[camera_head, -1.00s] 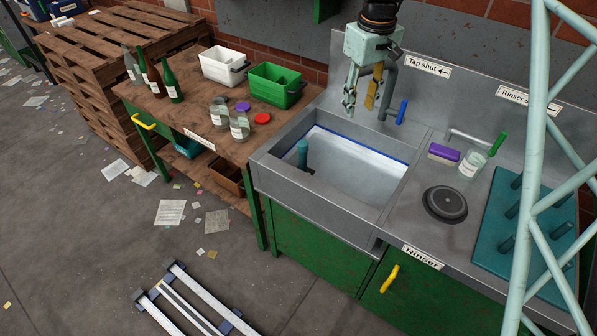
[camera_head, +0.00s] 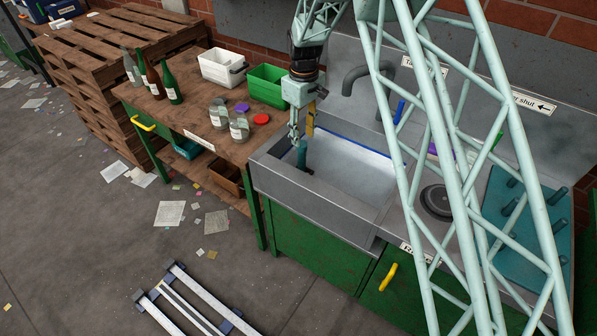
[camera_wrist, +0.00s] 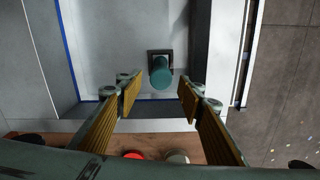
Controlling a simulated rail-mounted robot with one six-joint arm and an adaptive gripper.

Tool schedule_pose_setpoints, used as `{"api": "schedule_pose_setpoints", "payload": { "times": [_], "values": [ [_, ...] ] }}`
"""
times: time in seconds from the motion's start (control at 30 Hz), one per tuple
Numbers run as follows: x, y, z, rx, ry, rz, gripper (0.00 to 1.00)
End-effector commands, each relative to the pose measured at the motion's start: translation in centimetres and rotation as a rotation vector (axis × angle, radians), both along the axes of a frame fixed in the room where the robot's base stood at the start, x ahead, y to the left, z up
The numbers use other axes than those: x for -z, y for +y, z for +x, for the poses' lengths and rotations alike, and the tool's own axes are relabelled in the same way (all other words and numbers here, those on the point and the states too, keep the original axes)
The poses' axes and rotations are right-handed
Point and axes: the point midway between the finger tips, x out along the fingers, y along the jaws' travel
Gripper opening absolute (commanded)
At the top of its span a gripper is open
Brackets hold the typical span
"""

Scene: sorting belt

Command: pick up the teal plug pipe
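The teal plug pipe (camera_head: 301,154) stands upright in the left end of the grey sink basin (camera_head: 346,170). In the wrist view the pipe (camera_wrist: 161,73) shows from above as a teal round top over a dark square base. My gripper (camera_head: 302,131) is over the left end of the sink, pointing down, just above the pipe. In the wrist view my gripper (camera_wrist: 160,95) is open, with its two yellow-padded fingers well apart. The pipe lies between and slightly beyond the fingertips, with clear space on both sides. Nothing is held.
The sink's walls and a blue line edge the basin. A grey tap (camera_head: 366,72) stands behind it. A wooden bench (camera_head: 190,112) at left holds jars, bottles, a white bin (camera_head: 222,67) and a green bin (camera_head: 268,84). My arm's lattice hides part of the right counter.

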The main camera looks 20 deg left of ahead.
Motion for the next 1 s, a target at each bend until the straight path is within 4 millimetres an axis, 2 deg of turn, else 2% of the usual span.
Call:
{"api": "schedule_pose_setpoints", "payload": {
  "times": [0.13, 0.63, 0.77, 1.0],
  "values": [
    [0.8, 0.5, -0.1, -0.009, 0.003, -0.002, 0.35],
    [1.3, 0.5, -0.1, -0.010, 0.003, -0.002, 0.35],
    [2.3, 0.5, 0.0, -0.010, 0.003, -0.002, 0.35],
    [5.3, 0.5, 0.0, -0.010, 0.003, -0.002, 0.35]
  ]
}}
